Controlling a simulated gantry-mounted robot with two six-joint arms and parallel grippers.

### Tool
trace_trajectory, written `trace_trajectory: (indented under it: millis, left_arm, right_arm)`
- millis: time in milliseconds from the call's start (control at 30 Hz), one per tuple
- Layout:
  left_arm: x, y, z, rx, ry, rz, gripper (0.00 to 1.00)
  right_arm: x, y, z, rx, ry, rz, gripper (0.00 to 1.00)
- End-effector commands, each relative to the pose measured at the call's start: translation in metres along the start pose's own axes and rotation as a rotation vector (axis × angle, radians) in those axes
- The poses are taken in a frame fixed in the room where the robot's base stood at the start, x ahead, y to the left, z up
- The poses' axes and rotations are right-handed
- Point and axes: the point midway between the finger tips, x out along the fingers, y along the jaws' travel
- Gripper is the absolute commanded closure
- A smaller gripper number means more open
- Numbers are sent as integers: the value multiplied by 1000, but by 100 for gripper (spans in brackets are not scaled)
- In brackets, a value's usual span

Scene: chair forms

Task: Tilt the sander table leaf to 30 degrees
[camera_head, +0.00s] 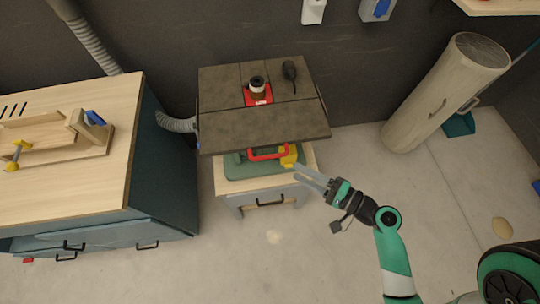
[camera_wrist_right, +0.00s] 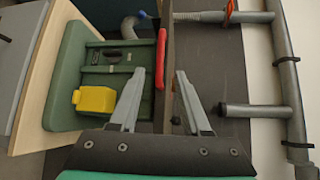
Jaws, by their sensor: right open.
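The sander table has a dark grey top with a front leaf (camera_head: 290,124) that looks roughly level with the rest. A red handle (camera_head: 268,153) shows below the leaf's front edge, above the green machine body (camera_head: 234,168). A yellow block (camera_head: 288,156) sits at the body's right side. My right gripper (camera_head: 297,172) is open and empty, just in front of and right of the yellow block. In the right wrist view its fingers (camera_wrist_right: 160,72) are spread, with the red handle (camera_wrist_right: 160,58) beyond them and the yellow block (camera_wrist_right: 95,99) to the left. My left gripper is not in view.
A wooden-topped cabinet (camera_head: 125,160) stands at left, with a grey hose (camera_head: 178,124) running to the sander. A sanding drum in a red insert (camera_head: 258,94) and a dark knob (camera_head: 290,72) are on the table top. A large tube (camera_head: 440,95) leans at right.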

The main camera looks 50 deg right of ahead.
Motion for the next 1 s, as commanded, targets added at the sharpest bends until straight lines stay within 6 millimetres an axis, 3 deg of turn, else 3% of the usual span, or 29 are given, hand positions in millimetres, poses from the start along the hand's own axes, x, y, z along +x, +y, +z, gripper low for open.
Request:
trace_trajectory:
  millis: [167,400,533,700,933,1000]
  left_arm:
    - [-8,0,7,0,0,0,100]
    - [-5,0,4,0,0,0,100]
    - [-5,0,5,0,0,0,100]
    - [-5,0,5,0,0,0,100]
    - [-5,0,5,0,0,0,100]
    - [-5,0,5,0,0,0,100]
  right_arm:
    - [24,2,2,-7,-10,-1,53]
    - [79,-2,2,-5,-9,-2,53]
    - [100,-1,1,-5,-5,-1,53]
    - [112,-1,1,-4,-2,-2,53]
    - [112,-1,1,-4,-1,-2,53]
    - [112,-1,1,-4,-1,-2,66]
